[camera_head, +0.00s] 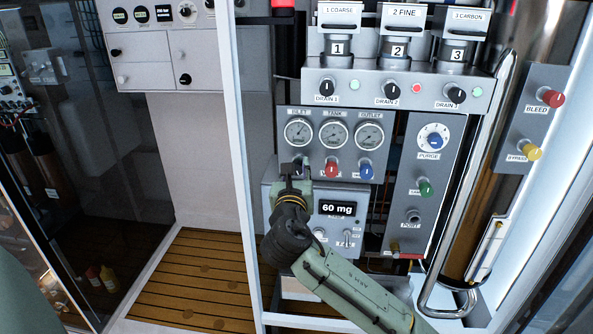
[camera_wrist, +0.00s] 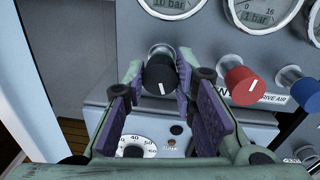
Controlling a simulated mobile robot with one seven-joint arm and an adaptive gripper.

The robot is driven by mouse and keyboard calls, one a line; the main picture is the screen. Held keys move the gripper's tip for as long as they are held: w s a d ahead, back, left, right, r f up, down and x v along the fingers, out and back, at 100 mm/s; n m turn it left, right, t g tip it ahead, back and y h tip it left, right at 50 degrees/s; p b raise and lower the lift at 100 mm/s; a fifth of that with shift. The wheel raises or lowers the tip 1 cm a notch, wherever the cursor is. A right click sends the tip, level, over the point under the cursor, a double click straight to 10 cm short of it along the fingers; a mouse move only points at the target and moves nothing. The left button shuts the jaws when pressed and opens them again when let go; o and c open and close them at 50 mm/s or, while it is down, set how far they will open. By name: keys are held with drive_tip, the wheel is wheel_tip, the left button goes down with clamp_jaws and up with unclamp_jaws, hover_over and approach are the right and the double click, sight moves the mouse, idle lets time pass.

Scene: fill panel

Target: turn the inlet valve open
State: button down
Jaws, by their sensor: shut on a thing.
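The inlet valve is a black round knob (camera_wrist: 160,72) with a short white mark near its lower front edge, pointing nearly straight down in the wrist view. It sits on a silver stem on the grey gauge panel (camera_head: 287,118), below the INLET gauge (camera_head: 299,132). My gripper (camera_wrist: 159,76) is shut on the knob, one purple-padded finger on each side near the tips. In the head view my gripper (camera_head: 297,172) reaches up to the panel and hides most of the knob.
A red knob (camera_wrist: 240,86) and a blue knob (camera_wrist: 303,90) stand close to the right of my gripper. A box with a 60 mg display (camera_head: 338,208) is just below, with a dial (camera_wrist: 136,147). A white frame post (camera_head: 240,150) stands to the left.

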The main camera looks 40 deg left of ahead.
drive_tip(key=n, duration=0.4)
drive_tip(key=shift+r+n+p, duration=0.1)
drive_tip(key=shift+n+p, duration=0.2)
drive_tip(key=shift+p, duration=0.1)
drive_tip(key=shift+n+p, duration=0.3)
drive_tip(key=shift+n, duration=1.3)
drive_tip(key=shift+h, duration=0.3)
drive_tip(key=c, duration=1.3)
unclamp_jaws()
drive_tip(key=v, duration=1.2)
